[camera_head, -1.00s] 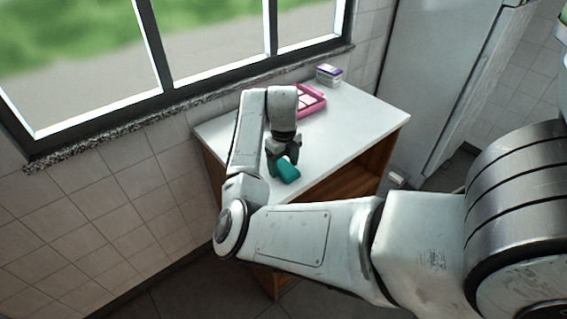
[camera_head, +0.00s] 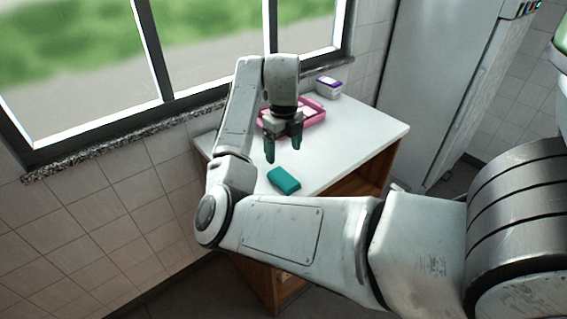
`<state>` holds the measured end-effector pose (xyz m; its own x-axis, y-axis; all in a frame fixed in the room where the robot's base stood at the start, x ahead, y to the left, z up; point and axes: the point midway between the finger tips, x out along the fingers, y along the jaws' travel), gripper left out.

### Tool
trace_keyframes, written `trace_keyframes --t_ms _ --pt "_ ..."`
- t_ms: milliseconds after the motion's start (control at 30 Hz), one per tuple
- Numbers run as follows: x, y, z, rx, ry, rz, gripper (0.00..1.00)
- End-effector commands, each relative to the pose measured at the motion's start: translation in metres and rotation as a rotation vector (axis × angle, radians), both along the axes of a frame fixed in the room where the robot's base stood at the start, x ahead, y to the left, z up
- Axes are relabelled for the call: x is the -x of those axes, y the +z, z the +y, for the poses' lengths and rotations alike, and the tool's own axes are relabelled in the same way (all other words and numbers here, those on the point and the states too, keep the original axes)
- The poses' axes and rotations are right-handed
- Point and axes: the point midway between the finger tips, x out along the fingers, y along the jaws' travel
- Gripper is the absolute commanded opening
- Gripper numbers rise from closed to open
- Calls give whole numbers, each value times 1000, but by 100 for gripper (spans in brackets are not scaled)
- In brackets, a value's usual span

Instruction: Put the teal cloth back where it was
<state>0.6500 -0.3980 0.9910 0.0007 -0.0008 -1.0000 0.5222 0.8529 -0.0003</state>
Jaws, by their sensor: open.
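The teal cloth (camera_head: 284,180), a small folded block, lies flat on the white tabletop near its front left edge. My gripper (camera_head: 283,157) is above and a little behind the cloth in the picture, pointing down, with its two fingers spread apart and nothing between them. The cloth is apart from the fingers and in full view.
A pink tray (camera_head: 315,118) stands on the table (camera_head: 345,150) behind my gripper, which partly hides it. A white and purple box (camera_head: 328,87) stands at the back by the window sill. The right part of the tabletop is clear.

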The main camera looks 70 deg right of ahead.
Motion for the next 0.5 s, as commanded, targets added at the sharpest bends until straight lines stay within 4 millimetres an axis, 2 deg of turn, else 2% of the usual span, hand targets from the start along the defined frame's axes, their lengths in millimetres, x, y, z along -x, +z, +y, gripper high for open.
trace_keyframes --t_ms 33,200,500 --pt "-1 8 0 0 -2 -2 84" --pt "0 19 0 -1 -1 -1 84" --pt "0 21 0 -1 -1 0 84"
